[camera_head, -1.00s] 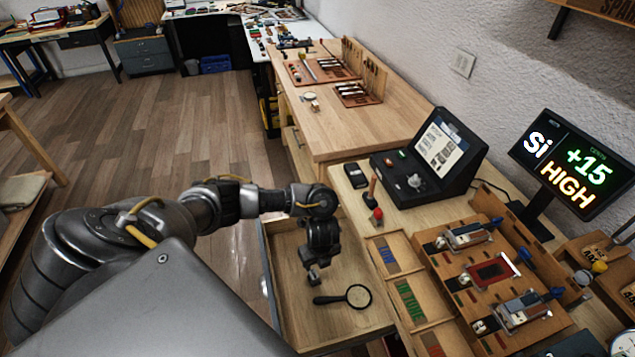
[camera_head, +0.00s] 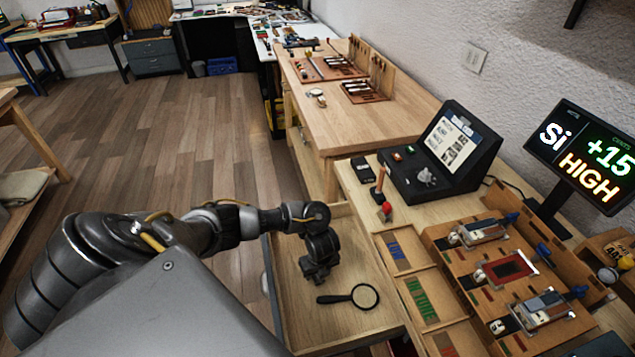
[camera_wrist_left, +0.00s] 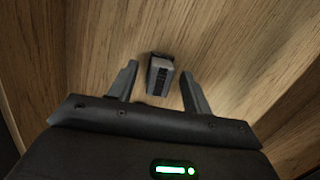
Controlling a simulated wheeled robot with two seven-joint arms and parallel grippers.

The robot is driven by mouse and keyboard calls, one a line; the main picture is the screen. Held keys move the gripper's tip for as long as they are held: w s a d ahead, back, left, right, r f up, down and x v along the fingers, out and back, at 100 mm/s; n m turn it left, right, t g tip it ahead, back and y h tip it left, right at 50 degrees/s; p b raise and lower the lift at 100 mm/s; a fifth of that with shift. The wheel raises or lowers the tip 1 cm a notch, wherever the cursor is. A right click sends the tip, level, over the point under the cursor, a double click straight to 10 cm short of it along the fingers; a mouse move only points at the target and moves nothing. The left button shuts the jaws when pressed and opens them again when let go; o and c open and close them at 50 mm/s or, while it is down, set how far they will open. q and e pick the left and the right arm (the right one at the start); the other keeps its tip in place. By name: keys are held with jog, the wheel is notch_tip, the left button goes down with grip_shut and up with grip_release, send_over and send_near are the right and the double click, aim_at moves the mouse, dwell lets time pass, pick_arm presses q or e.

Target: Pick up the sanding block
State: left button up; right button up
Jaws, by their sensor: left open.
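A small dark block with a grey top, which looks like the sanding block (camera_wrist_left: 159,75), lies on the wooden drawer floor in the left wrist view. My left gripper (camera_wrist_left: 158,88) is open, with one finger on each side of the block and a gap to both. The block lies near the fingertips and is not gripped. In the head view my left gripper (camera_head: 318,279) points down into the open drawer (camera_head: 300,325), and I cannot make out the block there. My right gripper is not in view.
A magnifying glass (camera_head: 363,296) lies in the drawer, just right of and nearer than the gripper. The drawer's walls surround the gripper.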

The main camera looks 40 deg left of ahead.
pick_arm(q)
jog(key=shift+f, duration=0.25)
jog(key=c, duration=1.1)
jog(key=shift+o, duration=0.2)
jog(key=shift+r, duration=0.1)
grip_shut()
jog(key=shift+r+p, duration=0.3)
jog(key=shift+r, duration=0.3)
notch_tip(320, 180, up, 3)
jog(key=shift+s+a+f+p, duration=0.1)
jog(key=shift+s+f+p, duration=0.1)
jog(key=shift+p, duration=0.35)
jog(key=s+a+r+p, duration=0.1)
jog(key=s+r, duration=0.2)
jog(key=s, duration=0.1)
jog(key=s+a+r+p, duration=0.1)
jog(key=s+r+p, duration=0.1)
jog(key=s+r, duration=0.1)
jog(key=s+a+r+p, duration=0.1)
jog(key=s+r, duration=0.2)
jog(key=s, duration=0.3)
jog(key=shift+s+a+p, duration=0.1)
jog(key=shift+a+p, duration=0.1)
jog(key=shift+p, duration=0.1)
